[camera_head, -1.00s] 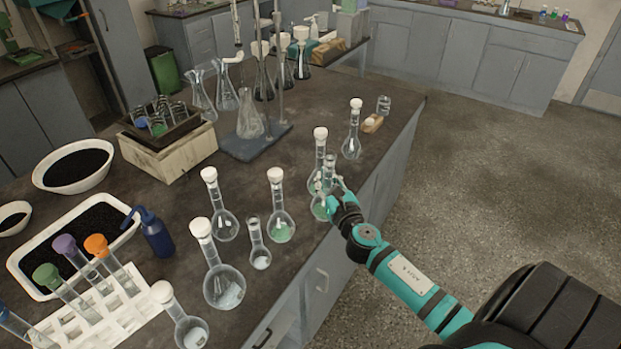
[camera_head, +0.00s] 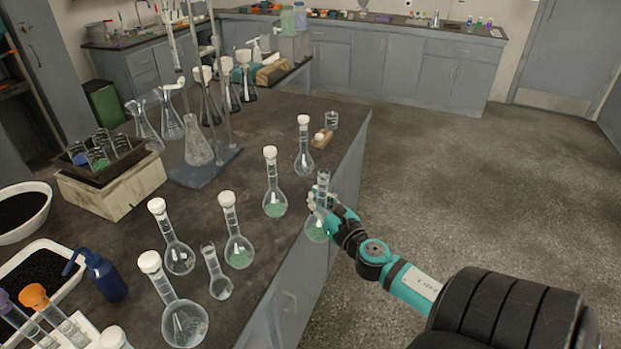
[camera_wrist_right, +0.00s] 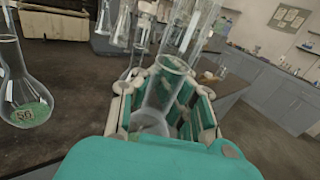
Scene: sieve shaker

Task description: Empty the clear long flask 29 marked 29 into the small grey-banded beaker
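My right gripper (camera_head: 322,205) is shut around a clear long-necked flask (camera_head: 317,228) with an open top and green contents. The flask stands roughly upright at the table's right edge; its marking is not readable. In the right wrist view its open neck (camera_wrist_right: 168,82) rises between the fingers (camera_wrist_right: 165,108). A small clear beaker (camera_head: 332,119) stands at the far right of the table; I cannot make out a grey band on it. My left gripper is not in view.
Stoppered flasks stand close by, including one with green contents (camera_head: 274,200) left of my right gripper and another farther back (camera_head: 303,155). In the wrist view, a flask marked 56 (camera_wrist_right: 25,105) is at left. Open floor lies right.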

